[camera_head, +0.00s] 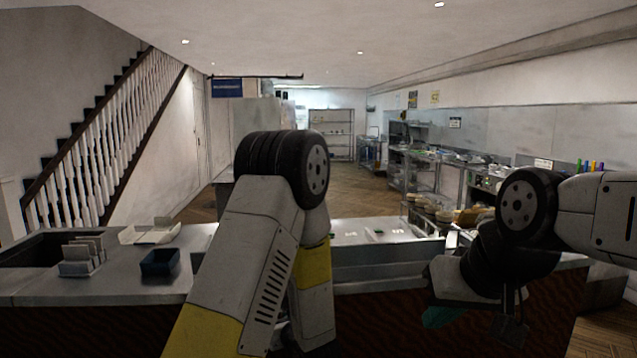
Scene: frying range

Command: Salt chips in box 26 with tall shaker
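No tall shaker can be made out, and no number 26 can be read. Small pale labelled spots (378,233) show on the pale counter behind my arms, too small to tell what they are. My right arm comes in from the right, and its gripper (510,322) hangs low in front of the counter's front panel. Its dark fingers are too unclear to tell open from shut. A green patch (442,317) shows beside it, and I cannot tell whether it is held. My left arm is folded upright in mid-view, and its gripper does not show.
A metal counter (115,288) runs across the front. Brown food (468,217) lies behind my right arm. The wooden floor (362,186) beyond is clear.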

